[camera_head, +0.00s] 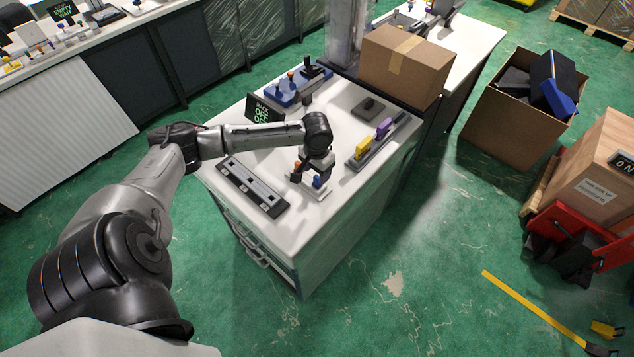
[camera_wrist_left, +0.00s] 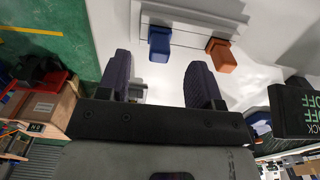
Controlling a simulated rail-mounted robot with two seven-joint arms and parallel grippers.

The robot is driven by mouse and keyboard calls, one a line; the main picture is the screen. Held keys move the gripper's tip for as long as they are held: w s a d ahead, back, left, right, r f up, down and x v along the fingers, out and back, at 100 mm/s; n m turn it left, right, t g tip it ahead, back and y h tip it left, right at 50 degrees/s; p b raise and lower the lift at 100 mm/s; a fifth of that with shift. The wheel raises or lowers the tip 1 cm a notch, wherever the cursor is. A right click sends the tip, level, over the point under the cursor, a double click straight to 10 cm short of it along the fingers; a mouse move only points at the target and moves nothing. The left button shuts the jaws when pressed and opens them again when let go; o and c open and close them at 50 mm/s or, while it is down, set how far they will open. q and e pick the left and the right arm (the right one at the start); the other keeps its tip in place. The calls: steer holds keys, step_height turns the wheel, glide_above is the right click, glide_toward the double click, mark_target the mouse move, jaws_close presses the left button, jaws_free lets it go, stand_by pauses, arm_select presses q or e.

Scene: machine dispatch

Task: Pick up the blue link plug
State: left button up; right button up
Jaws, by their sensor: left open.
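The blue link plug (camera_head: 318,181) stands on a light grey holder (camera_head: 310,192) near the front of the white worktop. An orange plug (camera_head: 297,166) stands on the same holder. In the left wrist view the blue link plug (camera_wrist_left: 159,45) shows beyond the fingertips, roughly between them, with the orange plug (camera_wrist_left: 221,55) to its right. My left gripper (camera_head: 316,162) points down just above the holder. Its two dark fingers (camera_wrist_left: 160,68) are apart with nothing gripped between them. I cannot tell the exact gap to the blue plug. My right gripper does not show.
A dark slotted panel (camera_head: 252,186) lies left of the holder. A grey rail with yellow and purple plugs (camera_head: 378,142) lies to the right. A small sign (camera_head: 264,109) and a blue rack (camera_head: 299,88) stand behind. A cardboard box (camera_head: 405,66) sits at the back.

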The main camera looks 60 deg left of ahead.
mark_target(317, 177)
arm_select(q)
steer(key=shift+f+b, duration=0.45)
steer(key=shift+f, duration=2.3)
steer(key=shift+w, duration=0.1)
steer(key=c, duration=1)
